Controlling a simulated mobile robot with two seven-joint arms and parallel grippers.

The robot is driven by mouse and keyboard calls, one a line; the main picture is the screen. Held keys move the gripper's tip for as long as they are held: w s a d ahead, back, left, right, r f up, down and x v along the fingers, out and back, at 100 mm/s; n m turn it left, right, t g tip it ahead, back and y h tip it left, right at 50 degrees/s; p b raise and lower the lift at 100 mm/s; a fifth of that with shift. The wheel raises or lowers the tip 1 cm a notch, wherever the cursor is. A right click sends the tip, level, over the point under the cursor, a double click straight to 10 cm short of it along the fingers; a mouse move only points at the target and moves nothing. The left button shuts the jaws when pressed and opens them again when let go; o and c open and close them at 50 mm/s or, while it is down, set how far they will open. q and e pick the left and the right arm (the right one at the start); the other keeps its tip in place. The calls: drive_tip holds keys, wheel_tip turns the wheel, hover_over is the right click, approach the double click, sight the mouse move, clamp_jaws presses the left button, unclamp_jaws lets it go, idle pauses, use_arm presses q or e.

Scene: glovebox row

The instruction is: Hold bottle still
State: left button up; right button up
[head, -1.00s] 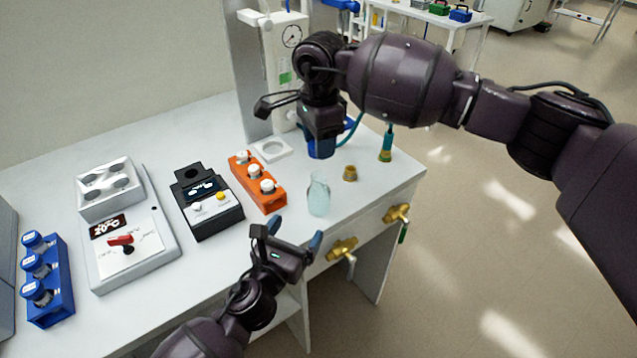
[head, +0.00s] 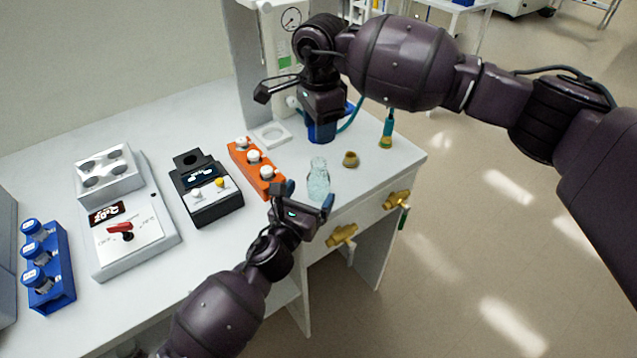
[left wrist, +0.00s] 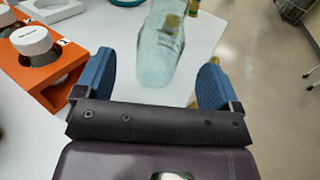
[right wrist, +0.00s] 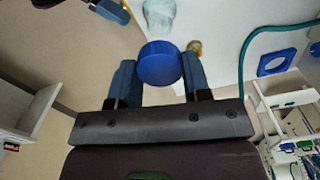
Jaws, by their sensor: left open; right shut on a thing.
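The clear glass bottle (head: 318,182) stands upright and uncapped near the front edge of the bench. My left gripper (head: 309,197) is open just in front of it. In the left wrist view the bottle (left wrist: 160,52) is between and beyond the blue fingertips (left wrist: 155,75), with space on both sides. My right gripper (right wrist: 160,75) is shut on a round blue cap (right wrist: 158,62). In the head view that gripper (head: 321,130) is above the bench, behind the bottle. The bottle (right wrist: 160,14) also shows at the top of the right wrist view.
An orange rack (head: 256,168) with white-capped bottles is left of the glass bottle. A small brown ring-like piece (head: 350,159) is to its right. Brass valves (head: 342,235) stick out from the bench front. A black device (head: 205,190) and a blue rack (head: 47,268) stand farther left.

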sight(315, 186)
use_arm(q)
drive_tip(key=shift+x, duration=2.85)
drive_tip(key=c, duration=1.4)
use_arm(e)
drive_tip(key=shift+f, duration=2.5)
drive_tip(key=shift+f, duration=0.9)
drive_tip(key=shift+f, duration=0.55)
